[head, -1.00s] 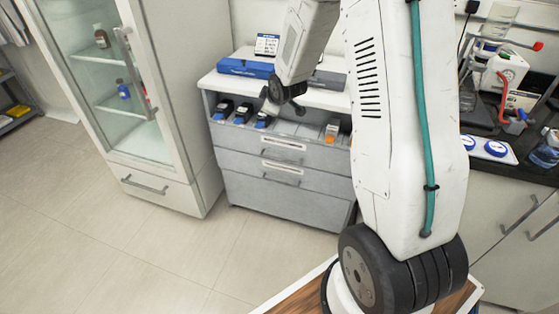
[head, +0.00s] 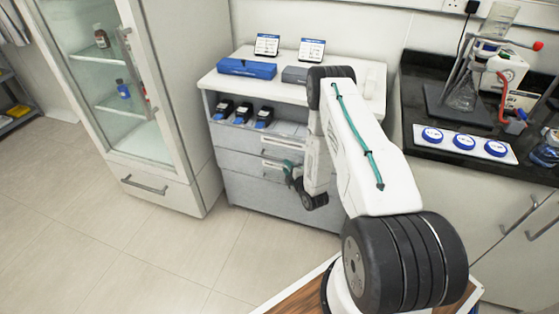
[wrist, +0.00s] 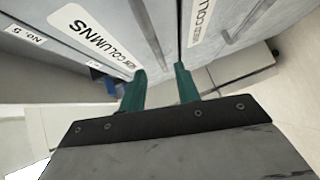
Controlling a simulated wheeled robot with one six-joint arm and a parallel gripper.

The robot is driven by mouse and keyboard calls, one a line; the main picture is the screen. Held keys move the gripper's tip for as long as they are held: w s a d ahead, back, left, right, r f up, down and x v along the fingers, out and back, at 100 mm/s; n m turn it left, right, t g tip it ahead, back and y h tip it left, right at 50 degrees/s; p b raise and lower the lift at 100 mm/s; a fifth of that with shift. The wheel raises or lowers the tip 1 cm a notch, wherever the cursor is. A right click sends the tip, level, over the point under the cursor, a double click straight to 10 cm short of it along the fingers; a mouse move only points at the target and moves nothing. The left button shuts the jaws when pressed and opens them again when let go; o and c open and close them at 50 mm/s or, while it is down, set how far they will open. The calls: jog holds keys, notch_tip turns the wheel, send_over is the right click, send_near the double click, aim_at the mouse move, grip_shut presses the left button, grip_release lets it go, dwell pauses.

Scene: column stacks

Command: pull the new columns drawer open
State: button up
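The new columns drawer (wrist: 70,50) shows its white label (wrist: 92,38) at the left of the wrist view. Its bar handle (wrist: 146,32) runs down toward the gap between my fingertips. My gripper (wrist: 159,72) has two teal fingers, apart, with nothing clearly held. I cannot tell whether the handle's end lies between the fingers or beyond them. In the head view my gripper (head: 289,169) is at the drawer fronts of the grey cabinet (head: 240,190), and my arm hides their right part. The drawer fronts look flush, so the drawer looks closed.
Several black devices (head: 243,113) stand on the open shelf above. A glass-door cabinet (head: 180,100) stands left. The floor (head: 150,245) in front is clear.

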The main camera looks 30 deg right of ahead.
aim_at(281, 160)
jog(key=w, duration=0.4)
jog(key=w+d+f, duration=0.1)
jog(key=w, duration=0.2)
jog(key=shift+w, duration=0.1)
jog(key=shift+a, duration=0.1)
grip_shut()
